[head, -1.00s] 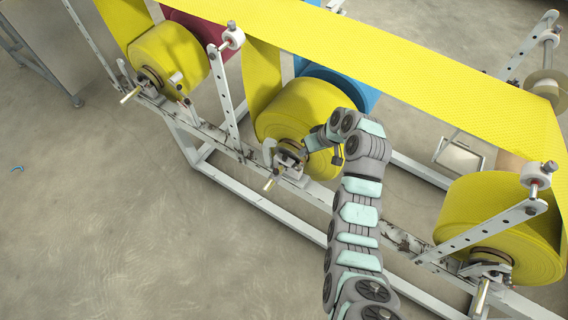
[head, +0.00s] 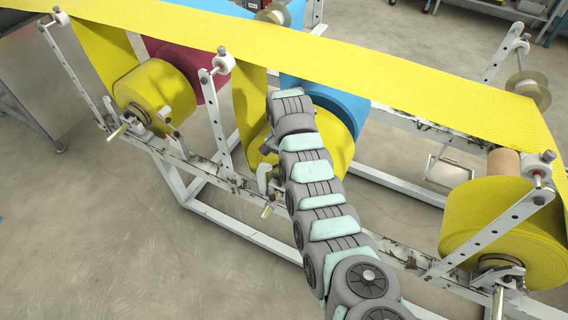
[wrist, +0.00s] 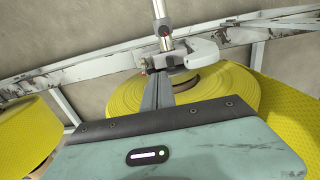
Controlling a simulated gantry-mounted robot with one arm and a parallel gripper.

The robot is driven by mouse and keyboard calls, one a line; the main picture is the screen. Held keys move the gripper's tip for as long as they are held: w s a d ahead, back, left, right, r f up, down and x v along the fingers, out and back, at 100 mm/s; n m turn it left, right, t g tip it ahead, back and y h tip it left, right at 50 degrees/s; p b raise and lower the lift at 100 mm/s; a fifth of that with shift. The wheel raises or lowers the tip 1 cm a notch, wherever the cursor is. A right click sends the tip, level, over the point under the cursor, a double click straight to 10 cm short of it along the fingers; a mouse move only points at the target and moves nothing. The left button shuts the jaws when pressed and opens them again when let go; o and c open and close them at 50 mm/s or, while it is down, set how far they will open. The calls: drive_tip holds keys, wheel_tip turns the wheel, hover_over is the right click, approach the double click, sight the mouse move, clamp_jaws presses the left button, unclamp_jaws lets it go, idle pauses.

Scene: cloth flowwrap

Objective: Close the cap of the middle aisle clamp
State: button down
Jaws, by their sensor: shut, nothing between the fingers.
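The middle aisle clamp (head: 268,188) is a small pale metal fitting on the frame rail, at the shaft end of the middle yellow roll (head: 340,150). Its light cap (head: 263,174) stands up from it in the head view. In the wrist view the cap (wrist: 200,52) shows as a curved light piece beside the shaft (wrist: 163,25), in front of the yellow roll (wrist: 215,88). My gripper (wrist: 158,84) is shut and empty, its fingers pointing toward the clamp. Whether they touch the cap cannot be told.
Yellow rolls stand at left (head: 155,97) and right (head: 490,225) on the white frame (head: 250,235). A perforated upright (head: 217,115) rises left of the clamp. A yellow web (head: 390,65) stretches above. The floor in front of the frame is clear.

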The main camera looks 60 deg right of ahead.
wheel_tip(320, 180, down, 9)
drive_tip(key=b, duration=0.3)
drive_tip(key=shift+s+r, duration=0.1)
drive_tip(key=shift+p, duration=0.8)
drive_tip(key=shift+a+p, duration=0.1)
drive_tip(key=shift+p, duration=0.35)
drive_tip(key=shift+s+f+t, duration=0.1)
drive_tip(key=shift+f+t, duration=0.2)
drive_tip(key=shift+f, duration=0.45)
drive_tip(key=shift+a, duration=0.1)
wheel_tip(320, 180, up, 15)
drive_tip(key=p, duration=0.6)
drive_tip(key=shift+s+d, duration=0.2)
